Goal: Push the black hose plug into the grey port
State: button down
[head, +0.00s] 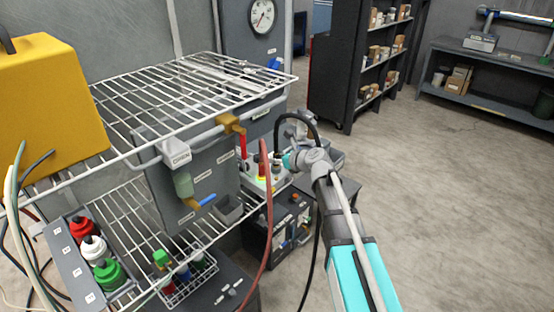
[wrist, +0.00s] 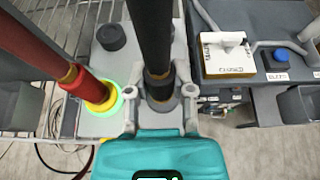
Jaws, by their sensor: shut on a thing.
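The black hose plug (wrist: 158,88) is at the end of a thick black hose, between the two grey fingers of my gripper (wrist: 160,98). In the wrist view, a grey ring, seemingly the grey port (wrist: 164,105), shows around the plug's lower end. I cannot tell whether the plug is in it or just above it. In the head view, my gripper (head: 289,160) is over the grey port block beside the rack, and the black hose (head: 291,117) arches up from it. My fingers and the plug hide most of the port.
A red hose (wrist: 72,79) stands in a green-lit port (wrist: 104,103) left of the plug. A black cap (wrist: 111,37) sits behind it on the block. A wire rack (head: 190,90) borders the left side in the head view. Open floor (head: 440,200) lies to the right.

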dwell(0.3)
jog(key=shift+c, duration=2)
grip_release()
jog(key=shift+r, duration=0.1)
